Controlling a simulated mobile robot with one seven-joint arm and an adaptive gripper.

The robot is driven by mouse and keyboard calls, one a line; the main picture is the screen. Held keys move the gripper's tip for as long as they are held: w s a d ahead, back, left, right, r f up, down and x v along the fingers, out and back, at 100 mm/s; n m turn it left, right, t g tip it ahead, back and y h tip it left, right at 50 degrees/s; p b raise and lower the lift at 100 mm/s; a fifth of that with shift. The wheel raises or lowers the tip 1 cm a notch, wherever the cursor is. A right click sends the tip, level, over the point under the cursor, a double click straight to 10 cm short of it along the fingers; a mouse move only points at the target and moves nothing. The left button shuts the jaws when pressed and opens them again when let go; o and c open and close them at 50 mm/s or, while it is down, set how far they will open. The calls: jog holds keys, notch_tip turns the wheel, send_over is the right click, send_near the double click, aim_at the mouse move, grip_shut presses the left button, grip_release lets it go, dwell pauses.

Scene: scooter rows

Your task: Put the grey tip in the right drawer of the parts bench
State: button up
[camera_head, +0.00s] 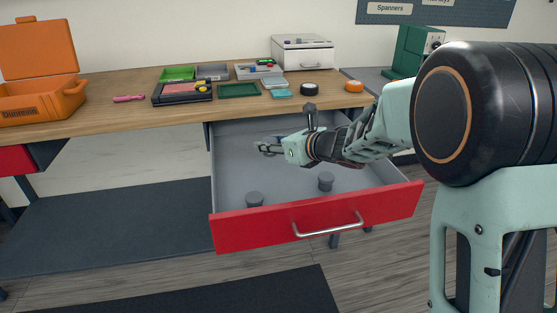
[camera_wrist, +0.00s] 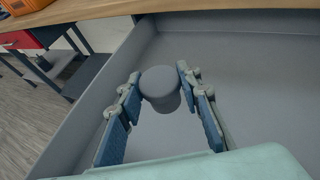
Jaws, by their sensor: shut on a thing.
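The right drawer (camera_head: 319,216) of the parts bench is pulled open, with a red front, a bar handle and a grey inside. My gripper (camera_head: 264,147) is over the back part of this drawer. In the wrist view its two blue-padded fingers are shut on a grey tip (camera_wrist: 160,88), a round-topped grey piece held between the fingertips. The drawer's grey walls and floor (camera_wrist: 240,95) surround it in that view. I cannot tell the held tip's exact height above the floor.
The wooden bench top (camera_head: 130,84) carries an open orange case (camera_head: 45,98), a pink tool (camera_head: 129,98), several trays, a black roll (camera_head: 309,89), an orange roll (camera_head: 354,86) and a white box (camera_head: 303,52). A red drawer (camera_head: 15,159) is at far left.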

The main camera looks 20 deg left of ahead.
jog(key=b, duration=0.1)
send_over(274, 171)
notch_tip(274, 171, down, 6)
jog(key=shift+s+r, duration=0.1)
jog(key=shift+r, duration=0.1)
jog(key=shift+w+f+b, duration=0.2)
jog(key=shift+f+b, duration=0.3)
jog(key=shift+f, duration=1.15)
jog(key=shift+f+b, duration=0.25)
jog(key=shift+b, duration=0.05)
jog(key=o, duration=1)
jog(key=shift+r, duration=0.1)
jog(key=shift+r, duration=0.1)
jog(key=shift+s+d+r+p, duration=0.1)
jog(key=shift+d+r+p, duration=0.1)
jog(key=shift+p, duration=0.25)
jog(key=v, duration=0.7)
jog(key=shift+p, duration=0.4)
